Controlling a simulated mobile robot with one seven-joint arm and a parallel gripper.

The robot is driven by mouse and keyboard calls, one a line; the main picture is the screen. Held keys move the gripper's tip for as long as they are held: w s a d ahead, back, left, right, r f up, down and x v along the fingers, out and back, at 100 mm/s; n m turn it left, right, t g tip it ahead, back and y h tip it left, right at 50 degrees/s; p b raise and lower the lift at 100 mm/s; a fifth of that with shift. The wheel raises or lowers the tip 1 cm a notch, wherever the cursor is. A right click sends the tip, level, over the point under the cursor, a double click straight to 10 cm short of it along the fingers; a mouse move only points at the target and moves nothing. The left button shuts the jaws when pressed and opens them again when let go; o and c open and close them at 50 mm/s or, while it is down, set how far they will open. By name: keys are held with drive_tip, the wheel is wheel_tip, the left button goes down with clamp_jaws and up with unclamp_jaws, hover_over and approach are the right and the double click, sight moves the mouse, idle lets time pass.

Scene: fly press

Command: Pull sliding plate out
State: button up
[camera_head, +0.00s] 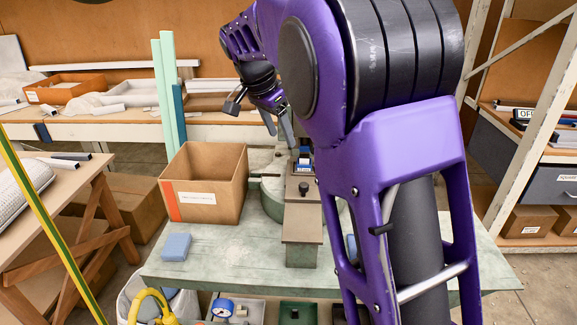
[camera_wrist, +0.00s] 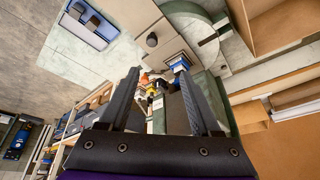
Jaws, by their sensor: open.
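The fly press stands on the green worktable (camera_head: 240,250). Its sliding plate (camera_head: 303,222) is a flat grey-brown strip with a black knob (camera_head: 304,188) on top, pointing towards the table's front edge. In the wrist view the plate (camera_wrist: 130,18) runs up from the centre, with the knob (camera_wrist: 152,40) just beyond the fingertips. My gripper (camera_head: 277,127) is open and empty, above and behind the knob in the head view. Its two fingers (camera_wrist: 158,75) are spread apart in the wrist view, and nothing is between the tips. My arm hides the right side of the press.
An open cardboard box (camera_head: 208,185) stands left of the press, close to it. A blue block (camera_head: 176,247) lies at the table's front left. Tall green strips (camera_head: 166,90) stand behind the box. The table in front of the box is mostly clear.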

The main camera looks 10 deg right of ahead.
sight(304, 184)
drive_tip(key=shift+g, duration=0.3)
drive_tip(key=x, duration=0.6)
drive_tip(key=b+x, duration=0.1)
drive_tip(key=x, duration=0.5)
drive_tip(key=d+x, duration=0.1)
drive_tip(key=x, duration=0.5)
drive_tip(key=shift+s, duration=0.3)
clamp_jaws()
